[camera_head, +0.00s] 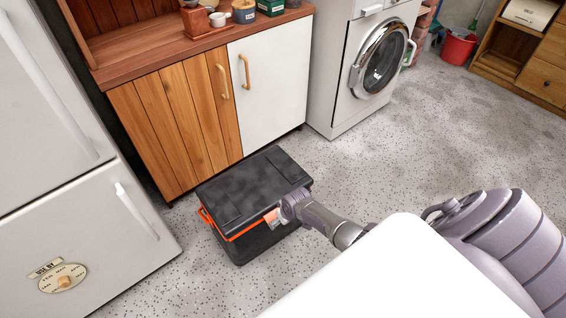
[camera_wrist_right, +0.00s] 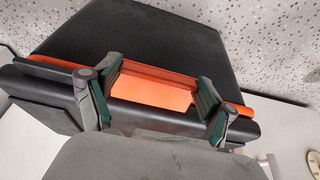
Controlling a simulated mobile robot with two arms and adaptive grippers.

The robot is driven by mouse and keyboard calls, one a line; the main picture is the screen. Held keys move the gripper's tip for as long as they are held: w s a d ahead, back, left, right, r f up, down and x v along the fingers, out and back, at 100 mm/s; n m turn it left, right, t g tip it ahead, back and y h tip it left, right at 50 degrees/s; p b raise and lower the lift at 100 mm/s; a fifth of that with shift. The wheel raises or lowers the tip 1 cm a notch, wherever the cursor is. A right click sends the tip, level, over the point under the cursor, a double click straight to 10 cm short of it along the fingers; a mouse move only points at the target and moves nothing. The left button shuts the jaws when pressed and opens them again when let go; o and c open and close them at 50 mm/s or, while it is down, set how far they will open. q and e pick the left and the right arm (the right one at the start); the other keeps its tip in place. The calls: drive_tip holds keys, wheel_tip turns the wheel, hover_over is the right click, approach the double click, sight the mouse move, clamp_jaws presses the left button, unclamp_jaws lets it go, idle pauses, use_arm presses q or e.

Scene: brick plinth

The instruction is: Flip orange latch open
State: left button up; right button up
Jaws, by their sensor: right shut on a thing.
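A black toolbox (camera_head: 245,190) with an orange trim strip stands on the speckled floor, its lid down. Its orange latch (camera_head: 271,216) is on the front, partly hidden by my right gripper (camera_head: 279,213) in the head view. In the right wrist view the orange latch (camera_wrist_right: 152,88) lies between the two green-padded fingers of my right gripper (camera_wrist_right: 155,100), which sit at its left and right ends. The gripper is shut on the latch. An orange strip (camera_wrist_right: 55,66) runs along the box edge on both sides of it. My left gripper is in neither view.
A wood-and-white cabinet (camera_head: 275,85) stands behind the toolbox, with a washing machine (camera_head: 365,70) to its right. A white fridge (camera_head: 60,180) stands at left. Floor (camera_head: 400,150) on the right is clear. A red bucket (camera_head: 458,48) is far back.

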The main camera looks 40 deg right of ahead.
idle(0.3)
drive_tip(key=o, duration=1)
drive_tip(key=shift+r, duration=0.1)
drive_tip(key=v, duration=1.2)
